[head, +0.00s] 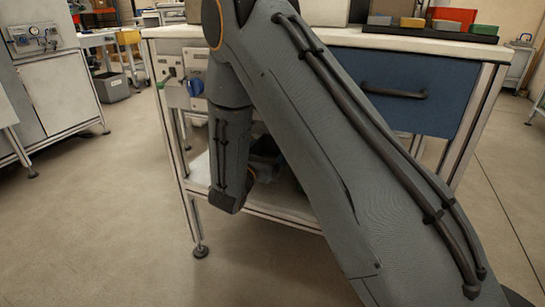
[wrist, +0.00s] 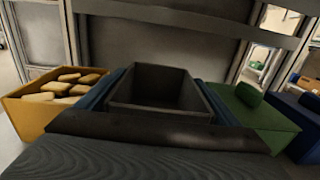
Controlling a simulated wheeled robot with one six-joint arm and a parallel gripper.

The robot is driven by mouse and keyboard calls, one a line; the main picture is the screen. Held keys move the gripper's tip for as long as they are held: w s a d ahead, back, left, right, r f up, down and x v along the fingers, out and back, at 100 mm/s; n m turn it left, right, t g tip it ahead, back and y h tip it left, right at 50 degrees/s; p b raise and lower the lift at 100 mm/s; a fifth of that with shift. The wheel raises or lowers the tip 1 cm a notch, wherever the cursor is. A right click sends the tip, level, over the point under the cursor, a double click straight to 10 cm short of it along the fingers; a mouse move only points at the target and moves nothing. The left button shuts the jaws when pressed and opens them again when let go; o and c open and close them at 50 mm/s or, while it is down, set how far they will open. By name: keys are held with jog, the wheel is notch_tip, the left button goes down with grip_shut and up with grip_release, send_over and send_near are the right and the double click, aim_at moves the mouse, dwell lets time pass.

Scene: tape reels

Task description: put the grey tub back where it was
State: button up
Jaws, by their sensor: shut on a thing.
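The grey tub (wrist: 158,98) is in the middle of the wrist view, open side up, and looks empty. My gripper (wrist: 158,128) shows as a dark bar across the tub's near side and is shut on the tub; its fingertips are not clearly seen. Blue sides (wrist: 103,92) show left and right of the tub; I cannot tell whether it touches them. In the head view my arm reaches down to the lower shelf of the workbench and hides the tub.
A yellow bin (wrist: 22,115) with several tan pieces is on the left. A green bin (wrist: 268,125) with a green piece and a dark blue bin (wrist: 306,128) are on the right. The shelf (head: 275,207) lies under the bench top (head: 410,44), beside its legs and blue drawer (head: 375,80).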

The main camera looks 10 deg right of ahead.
aim_at(273, 152)
jog(key=b+x, duration=0.1)
jog(key=x, duration=0.3)
jog(key=shift+w, duration=0.15)
jog(key=shift+w+f+b, duration=0.1)
jog(key=shift+f+b, duration=0.75)
jog(key=shift+f, duration=0.9)
jog(key=shift+f, duration=0.1)
jog(key=o, duration=1.2)
jog(key=shift+d, duration=0.1)
